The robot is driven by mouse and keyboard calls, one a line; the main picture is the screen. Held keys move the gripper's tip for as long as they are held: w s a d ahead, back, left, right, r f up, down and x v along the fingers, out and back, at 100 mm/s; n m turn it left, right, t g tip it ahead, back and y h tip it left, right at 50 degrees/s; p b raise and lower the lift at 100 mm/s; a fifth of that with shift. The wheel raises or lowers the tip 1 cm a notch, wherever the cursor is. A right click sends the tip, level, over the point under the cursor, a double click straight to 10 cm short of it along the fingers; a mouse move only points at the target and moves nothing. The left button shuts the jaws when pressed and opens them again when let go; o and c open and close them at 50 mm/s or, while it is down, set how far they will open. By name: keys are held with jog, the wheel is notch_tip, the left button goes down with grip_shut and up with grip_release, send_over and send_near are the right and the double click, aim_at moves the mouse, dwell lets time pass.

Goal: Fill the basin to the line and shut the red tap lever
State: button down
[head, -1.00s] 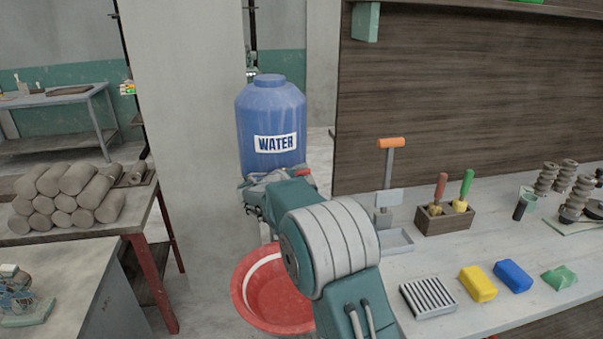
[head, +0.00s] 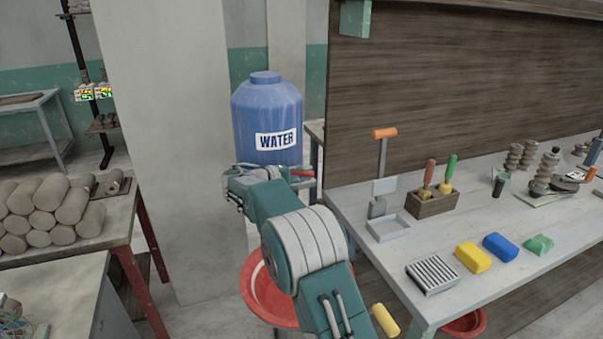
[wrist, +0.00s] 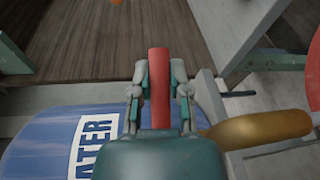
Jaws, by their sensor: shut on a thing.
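The blue barrel marked WATER (head: 268,108) stands behind my arm in the head view. Its side also shows in the wrist view (wrist: 45,150). My gripper (wrist: 159,88) is shut on the red tap lever (wrist: 159,65), which stands between the two fingers. In the head view a bit of the red lever (head: 301,173) shows beside my gripper. The brass tap body (wrist: 260,130) lies to the right in the wrist view. The red basin (head: 250,285) is below, partly behind my arm. A pale band shows inside it; its water level cannot be told.
The workbench (head: 345,205) at right holds a wooden tool holder (head: 432,205), a ribbed block (head: 432,275), a yellow block (head: 473,257) and a blue block (head: 501,246). Clay rolls (head: 60,205) are stacked on a table at left. A pillar (head: 165,150) stands behind my arm.

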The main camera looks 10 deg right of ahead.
jog(key=shift+s+d+f+m+g, duration=0.1)
jog(key=shift+s+f+m+g, duration=0.2)
jog(key=shift+m+g, duration=0.45)
jog(key=shift+s+a+m+g+h, duration=0.25)
jog(key=shift+a+m+g+h, duration=0.1)
jog(key=shift+g, duration=0.6)
jog(key=c, duration=0.6)
grip_release()
jog(key=shift+d, duration=0.1)
jog(key=shift+r, duration=0.1)
jog(key=a, duration=0.4)
jog(key=s+a+r, duration=0.1)
jog(key=a, duration=0.7)
jog(key=shift+s+r, duration=0.15)
jog(key=shift+r, duration=0.1)
